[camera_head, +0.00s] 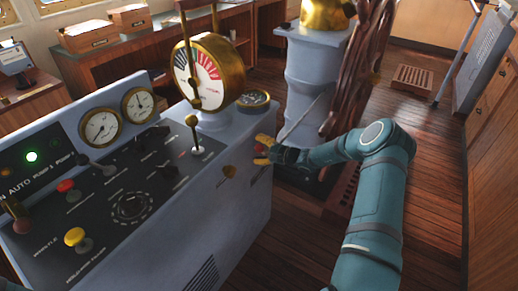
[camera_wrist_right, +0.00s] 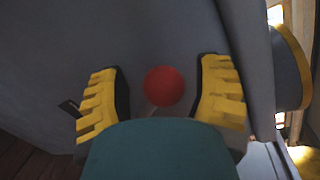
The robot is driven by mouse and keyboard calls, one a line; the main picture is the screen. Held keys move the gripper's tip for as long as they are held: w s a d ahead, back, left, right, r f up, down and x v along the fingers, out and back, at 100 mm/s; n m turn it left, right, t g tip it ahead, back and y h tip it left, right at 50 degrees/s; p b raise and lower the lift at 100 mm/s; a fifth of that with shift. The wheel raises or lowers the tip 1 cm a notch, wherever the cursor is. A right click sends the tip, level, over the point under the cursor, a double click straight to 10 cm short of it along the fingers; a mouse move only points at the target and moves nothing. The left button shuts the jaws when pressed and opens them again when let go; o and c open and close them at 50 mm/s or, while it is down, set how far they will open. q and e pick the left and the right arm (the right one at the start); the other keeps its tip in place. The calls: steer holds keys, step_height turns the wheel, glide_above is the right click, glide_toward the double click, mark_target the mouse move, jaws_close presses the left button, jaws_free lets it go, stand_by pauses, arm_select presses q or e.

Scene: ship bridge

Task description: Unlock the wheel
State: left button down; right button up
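The wooden ship's wheel (camera_head: 362,65) stands at the top centre-right of the head view, beside a grey-blue pedestal (camera_head: 312,75). A red ball knob (camera_wrist_right: 163,86) shows in the right wrist view, between the two yellow-padded fingers of my right gripper (camera_wrist_right: 162,92). The fingers are spread, with a visible gap on each side of the knob. In the head view, my right gripper (camera_head: 264,150) is at the right side of the console, and the red knob is barely visible among its fingers. What the knob is mounted on is mostly hidden. My left gripper is not in view.
The grey console (camera_head: 240,200) fills the left, with levers, gauges and a large brass telegraph dial (camera_head: 208,72). Wooden floor (camera_head: 425,130) is clear at right.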

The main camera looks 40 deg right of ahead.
steer(key=shift+d, duration=0.1)
steer(key=v, duration=1.2)
stand_by(0.4)
steer(key=s+a+f+n+g+y, duration=0.1)
steer(key=s+a+f+n+g, duration=0.15)
steer(key=a, duration=0.55)
steer(key=s+a+f+n+g, duration=0.1)
steer(key=a+f+g, duration=0.3)
steer(key=a, duration=0.3)
steer(key=s+a+f+n+g+y, duration=0.1)
steer(key=a+f+n+g, duration=0.15)
steer(key=a, duration=0.55)
steer(key=s+a+f+n+g+h, duration=0.3)
steer(key=s+a+n, duration=0.6)
steer(key=s+a, duration=0.5)
steer(key=a+g+h, duration=0.1)
steer(key=h, duration=0.1)
steer(key=shift+a+n+h, duration=0.3)
steer(key=shift+a+n, duration=0.1)
